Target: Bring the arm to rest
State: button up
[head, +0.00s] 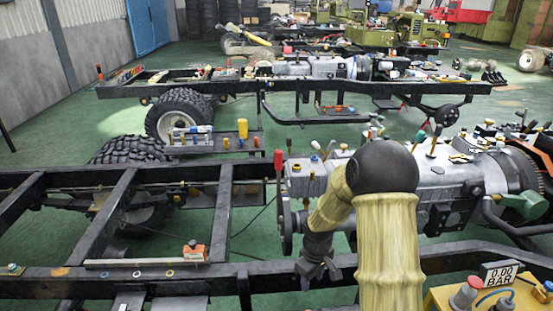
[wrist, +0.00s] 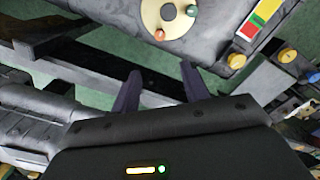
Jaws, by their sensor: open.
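My arm, with pale ribbed links and a dark round elbow, rises in front of the head camera and bends down to the left. My gripper (head: 319,272) hangs from it, pointing down, near the dark rail of the nearest chassis frame (head: 63,283). In the wrist view my gripper (wrist: 161,71) shows two dark fingers spread apart with nothing between them. A dark frame rail (wrist: 87,71) passes beyond the fingertips. Whether the fingers touch the rail cannot be told.
A grey engine and gearbox (head: 440,180) sits close right of my arm. A yellow stand (head: 438,298) with a pressure display (head: 498,272) is at lower right. An orange block (head: 194,251) lies on the near rail. Green floor (head: 250,220) shows between rails. A second chassis stands behind.

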jog(key=s+r+m+t+p, duration=0.1)
jog(key=s+r+m+p, duration=0.1)
jog(key=s+r, duration=0.5)
jog(key=s+r+m+t+p, duration=0.1)
jog(key=s+r+m+p, duration=0.2)
jog(key=s+r+m, duration=0.2)
jog(key=s+r, duration=0.3)
jog(key=r, duration=0.4)
jog(key=shift+r+t+p, duration=0.3)
jog(key=shift+r+p, duration=0.05)
jog(key=shift+r, duration=0.05)
